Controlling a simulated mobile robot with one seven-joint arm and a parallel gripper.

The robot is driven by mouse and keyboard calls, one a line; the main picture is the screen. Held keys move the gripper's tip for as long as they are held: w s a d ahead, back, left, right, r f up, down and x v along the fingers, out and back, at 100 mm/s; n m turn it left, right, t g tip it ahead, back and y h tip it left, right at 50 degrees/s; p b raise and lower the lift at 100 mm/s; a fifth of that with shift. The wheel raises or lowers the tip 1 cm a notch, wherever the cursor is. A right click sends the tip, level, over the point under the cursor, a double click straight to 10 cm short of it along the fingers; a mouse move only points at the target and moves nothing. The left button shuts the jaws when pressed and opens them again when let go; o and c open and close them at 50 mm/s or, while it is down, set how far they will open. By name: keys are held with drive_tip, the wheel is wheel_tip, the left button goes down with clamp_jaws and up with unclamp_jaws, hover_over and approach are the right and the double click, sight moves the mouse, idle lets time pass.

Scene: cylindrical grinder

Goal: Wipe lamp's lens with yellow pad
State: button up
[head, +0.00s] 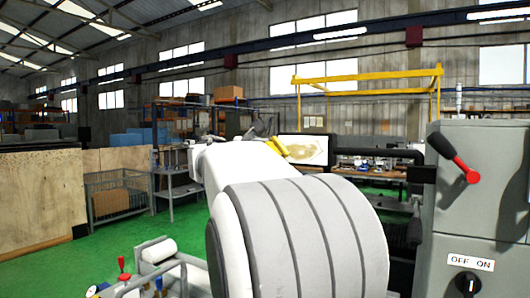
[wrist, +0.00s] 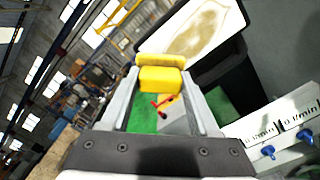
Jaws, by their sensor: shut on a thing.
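The yellow pad (wrist: 161,78) sits between the fingertips of my gripper (wrist: 162,86), which is shut on it. In the head view the pad (head: 276,147) shows as a small yellow piece past my arm, at the left side of the lamp. The lamp's lens (wrist: 190,32) is a pale panel in a dark frame with a large brownish smear across it. The lens also shows in the head view (head: 308,150). The pad is close to the lens's lower left edge in the wrist view; I cannot tell whether they touch. My arm hides most of the gripper in the head view.
A grey control box (head: 478,200) with a red-knobbed lever (head: 462,165) and an OFF/ON switch stands at the right. Blue valves (wrist: 268,152) on a white panel are at the wrist view's lower right. A wire cage (head: 117,200) stands on green floor at the left.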

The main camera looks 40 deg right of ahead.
drive_tip(key=shift+x, duration=1.05)
drive_tip(key=shift+s, duration=0.1)
drive_tip(key=shift+s+d+f+b, duration=0.1)
drive_tip(key=shift+s+d+b, duration=0.1)
drive_tip(key=shift+s, duration=0.25)
drive_tip(key=shift+s+d+b, duration=0.15)
drive_tip(key=shift+s+b, duration=0.05)
drive_tip(key=shift+s, duration=0.2)
drive_tip(key=shift+s+d+b, duration=0.15)
drive_tip(key=shift+s+b, duration=0.1)
drive_tip(key=shift+s, duration=0.3)
drive_tip(key=shift+s+d+b, duration=0.2)
drive_tip(key=shift+s, duration=0.3)
drive_tip(key=shift+s+d+b, duration=0.5)
drive_tip(key=shift+s+d, duration=0.05)
drive_tip(key=shift+s, duration=0.65)
drive_tip(key=shift+s+d+b, duration=0.5)
drive_tip(key=shift+s+d, duration=0.05)
drive_tip(key=shift+s, duration=0.7)
drive_tip(key=shift+s+d+b, duration=0.5)
drive_tip(key=shift+s+d, duration=0.05)
drive_tip(key=shift+s, duration=0.65)
drive_tip(key=shift+w, duration=0.1)
